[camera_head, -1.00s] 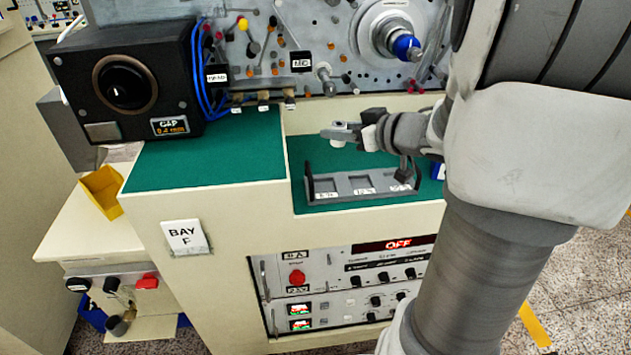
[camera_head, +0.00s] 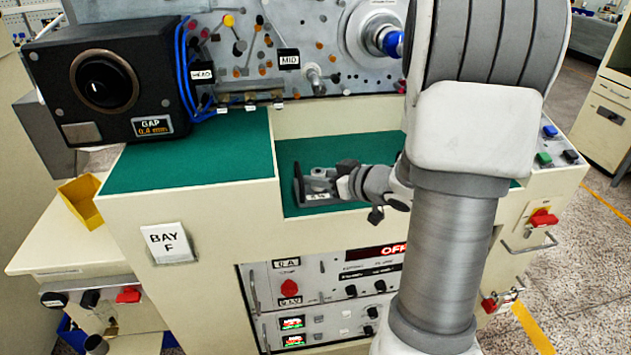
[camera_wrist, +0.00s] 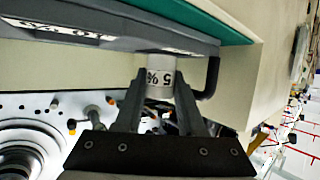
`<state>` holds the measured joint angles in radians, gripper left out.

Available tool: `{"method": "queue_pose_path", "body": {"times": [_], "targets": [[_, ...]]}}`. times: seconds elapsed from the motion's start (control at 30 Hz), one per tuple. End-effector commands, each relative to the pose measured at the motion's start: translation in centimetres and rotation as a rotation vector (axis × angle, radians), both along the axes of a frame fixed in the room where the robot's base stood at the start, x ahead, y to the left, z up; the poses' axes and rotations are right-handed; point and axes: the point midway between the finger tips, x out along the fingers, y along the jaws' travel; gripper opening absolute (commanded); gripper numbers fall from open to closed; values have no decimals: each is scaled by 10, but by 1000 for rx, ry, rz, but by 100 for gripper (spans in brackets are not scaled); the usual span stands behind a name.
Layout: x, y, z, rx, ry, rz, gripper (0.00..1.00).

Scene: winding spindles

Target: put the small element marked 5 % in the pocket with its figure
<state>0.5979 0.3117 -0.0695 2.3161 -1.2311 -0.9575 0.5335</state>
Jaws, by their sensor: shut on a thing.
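My gripper (camera_head: 312,178) is shut on the small element, down at the left end of the grey tray (camera_head: 299,193). In the wrist view the element (camera_wrist: 160,70) is a white cylinder with an upside-down "5 %", held between the fingertips (camera_wrist: 160,88). Its far end meets the edge of the tray (camera_wrist: 130,42); I cannot tell whether it is inside a pocket. A "10 %" label (camera_wrist: 86,33) shows upside down on the tray, to the left of the element. My arm and gripper hide most of the tray in the head view.
The tray is on the recessed green mat (camera_head: 290,150). A higher green surface (camera_head: 200,160) and a black gap box (camera_head: 105,85) are at left. The machine panel (camera_head: 330,45) stands behind. A yellow bin (camera_head: 80,200) is at far left.

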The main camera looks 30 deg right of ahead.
Motion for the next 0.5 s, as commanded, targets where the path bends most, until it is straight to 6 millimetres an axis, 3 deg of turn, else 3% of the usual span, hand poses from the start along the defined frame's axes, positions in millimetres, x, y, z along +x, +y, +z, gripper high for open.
{"method": "queue_pose_path", "body": {"times": [0.07, 0.13, 0.5], "targets": [[12, 5, -4, 1, 0, 3, 0], [10, 3, -14, 2, 1, -1, 0], [10, 3, -16, 1, 0, 0, 0]]}}
